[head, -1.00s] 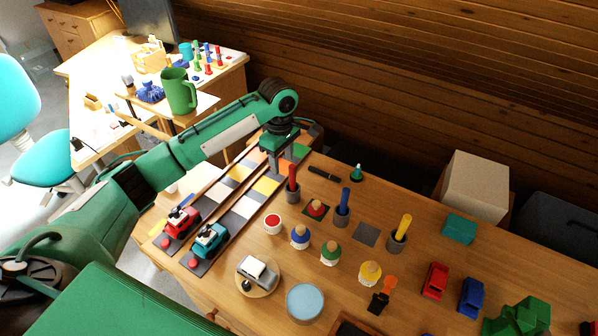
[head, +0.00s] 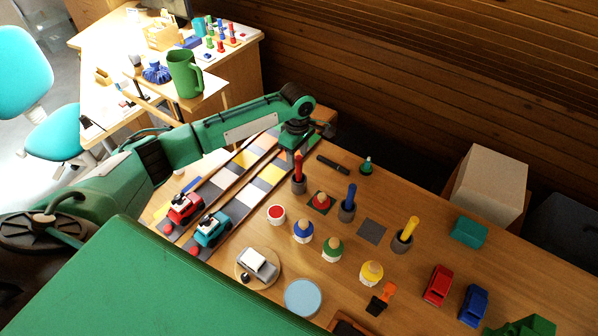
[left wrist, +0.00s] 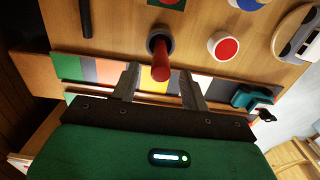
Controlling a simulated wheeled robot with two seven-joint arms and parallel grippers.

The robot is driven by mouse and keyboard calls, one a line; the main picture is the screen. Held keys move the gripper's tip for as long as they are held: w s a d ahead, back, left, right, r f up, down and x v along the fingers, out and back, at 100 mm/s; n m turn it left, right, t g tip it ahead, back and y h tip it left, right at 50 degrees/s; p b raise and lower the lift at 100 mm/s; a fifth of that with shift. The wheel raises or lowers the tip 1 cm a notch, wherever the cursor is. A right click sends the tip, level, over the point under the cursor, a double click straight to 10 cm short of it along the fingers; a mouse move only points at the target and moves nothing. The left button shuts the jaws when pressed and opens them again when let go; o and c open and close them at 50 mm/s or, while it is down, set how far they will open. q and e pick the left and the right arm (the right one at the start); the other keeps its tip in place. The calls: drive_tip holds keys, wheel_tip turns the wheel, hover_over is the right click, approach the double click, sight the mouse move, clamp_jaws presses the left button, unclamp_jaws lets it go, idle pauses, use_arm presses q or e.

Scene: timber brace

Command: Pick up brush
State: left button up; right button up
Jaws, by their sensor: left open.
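A brush with a red handle (head: 298,168) stands upright in a grey cup (head: 298,187) on the wooden table. Similar blue (head: 349,196) and yellow (head: 409,228) handles stand in grey cups to its right. Any bristles are hidden in the cups. My left gripper (head: 290,156) is open and empty, just behind the red handle in the head view. In the left wrist view, the red handle (left wrist: 162,62) shows between the spread fingers (left wrist: 160,84), with its cup (left wrist: 158,38) beyond. I cannot tell whether they touch. My right gripper is out of view.
Two toy trucks, red (head: 184,207) and teal (head: 212,230), stand on coloured tile strips at the left. A red-topped jar (head: 276,214) and a red peg piece (head: 321,200) are close to the red handle's cup. A black marker (head: 333,164) lies behind.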

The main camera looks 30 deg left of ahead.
sight(299, 165)
use_arm(q)
drive_tip(key=f, duration=0.1)
drive_tip(key=f+p, duration=0.1)
drive_tip(key=f, duration=0.1)
drive_tip(key=shift+d+f, duration=0.25)
drive_tip(key=shift+f, duration=0.65)
clamp_jaws()
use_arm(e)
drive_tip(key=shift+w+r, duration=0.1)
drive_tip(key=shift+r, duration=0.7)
